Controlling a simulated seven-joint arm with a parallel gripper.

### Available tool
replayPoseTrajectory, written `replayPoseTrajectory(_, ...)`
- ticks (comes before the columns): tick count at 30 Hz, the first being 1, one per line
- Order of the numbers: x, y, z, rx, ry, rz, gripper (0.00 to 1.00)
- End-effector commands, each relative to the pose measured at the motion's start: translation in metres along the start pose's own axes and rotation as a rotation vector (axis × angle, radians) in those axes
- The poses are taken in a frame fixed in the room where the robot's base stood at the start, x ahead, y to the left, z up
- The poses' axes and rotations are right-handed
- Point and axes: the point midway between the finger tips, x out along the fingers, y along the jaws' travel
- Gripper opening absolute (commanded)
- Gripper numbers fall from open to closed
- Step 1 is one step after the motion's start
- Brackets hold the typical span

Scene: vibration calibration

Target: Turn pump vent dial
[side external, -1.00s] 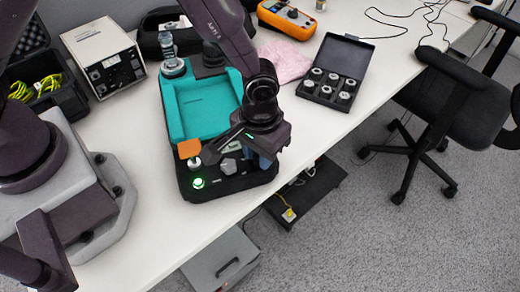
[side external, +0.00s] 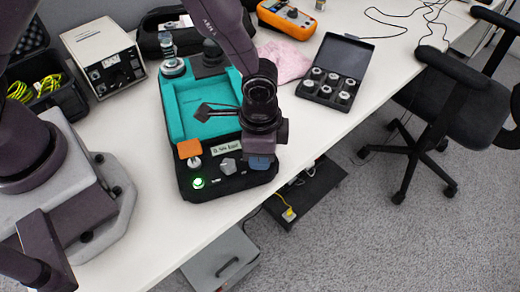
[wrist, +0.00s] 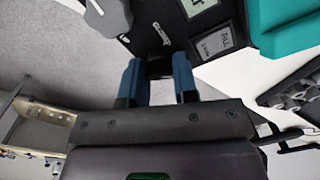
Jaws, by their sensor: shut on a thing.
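A calibration unit with a teal tray (side external: 190,100) and black front panel (side external: 235,184) sits on the white table. My gripper (side external: 262,163) is at the right end of that panel, pointing down. In the wrist view, the two blue fingers (wrist: 157,82) are on either side of a dark round knob (wrist: 158,67), apparently the pump vent dial, and shut on it. In the side view my gripper hides this knob. A grey angular knob (side external: 229,166), an orange-topped part (side external: 189,149) and a lit green button (side external: 198,183) are left of my gripper.
A black case of metal weights (side external: 332,85) lies open to the right. A pink cloth (side external: 287,62), an orange meter (side external: 287,17) and a beige instrument (side external: 104,58) stand farther back. The table's front edge is close below the unit.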

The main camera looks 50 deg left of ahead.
Motion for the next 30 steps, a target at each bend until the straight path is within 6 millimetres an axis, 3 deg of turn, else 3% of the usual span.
replayPoseTrajectory(15,-0.0003,0.0002,0.0006,0.346,-0.003,0.001,0.04)
replayPoseTrajectory(30,-0.0002,0.0003,0.0007,0.415,-0.003,0.000,0.04)
